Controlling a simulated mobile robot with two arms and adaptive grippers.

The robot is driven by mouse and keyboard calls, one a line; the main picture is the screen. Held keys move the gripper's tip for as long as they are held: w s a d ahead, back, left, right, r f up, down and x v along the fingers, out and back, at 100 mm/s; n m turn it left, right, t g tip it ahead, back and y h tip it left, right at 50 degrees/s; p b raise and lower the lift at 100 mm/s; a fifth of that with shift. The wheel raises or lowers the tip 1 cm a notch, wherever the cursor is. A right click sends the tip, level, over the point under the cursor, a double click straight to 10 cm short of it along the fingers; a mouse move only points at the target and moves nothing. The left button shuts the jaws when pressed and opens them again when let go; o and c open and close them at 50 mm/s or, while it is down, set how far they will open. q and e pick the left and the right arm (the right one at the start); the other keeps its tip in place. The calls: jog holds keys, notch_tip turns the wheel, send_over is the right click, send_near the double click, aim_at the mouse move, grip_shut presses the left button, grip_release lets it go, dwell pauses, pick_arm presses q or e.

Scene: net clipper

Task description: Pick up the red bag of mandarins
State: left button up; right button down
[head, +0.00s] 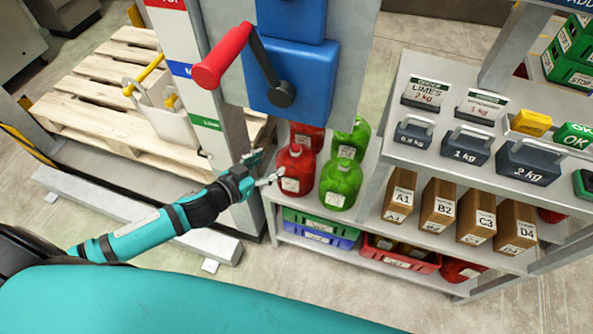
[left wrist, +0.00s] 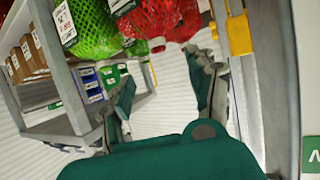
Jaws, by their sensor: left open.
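A red net bag of mandarins (head: 295,160) with a white label stands at the shelf's left end, and a second red bag (head: 308,136) is behind it. Green net bags (head: 340,178) stand to their right. My left gripper (head: 267,167) is open just left of the front red bag. In the left wrist view the fingers (left wrist: 163,80) are spread with nothing between them. A red bag (left wrist: 170,20) hangs in view above and beyond them, beside a green bag (left wrist: 92,28). I cannot tell whether a finger touches the bag. The right gripper is not in view.
The bags stand on a grey shelf unit (head: 375,185) with cardboard boxes (head: 438,207) and weights (head: 465,148) to the right. Crates (head: 320,232) sit below. A post with a red-handled lever (head: 222,55) rises behind my arm. A wooden pallet (head: 95,92) is at left.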

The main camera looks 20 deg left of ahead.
aim_at(293, 148)
pick_arm(q)
jog(key=x, duration=0.5)
jog(key=shift+w+d+f, duration=0.1)
jog(key=shift+w+d, duration=0.05)
jog(key=shift+w, duration=0.15)
jog(key=x, duration=0.5)
jog(key=shift+w+d+r, duration=0.1)
jog(key=shift+d+r, duration=0.15)
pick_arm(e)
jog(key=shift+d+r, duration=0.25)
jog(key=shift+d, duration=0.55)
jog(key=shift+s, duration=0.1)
pick_arm(q)
jog(key=c, duration=0.5)
grip_shut()
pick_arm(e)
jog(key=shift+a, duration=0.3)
pick_arm(q)
jog(key=shift+r, duration=0.15)
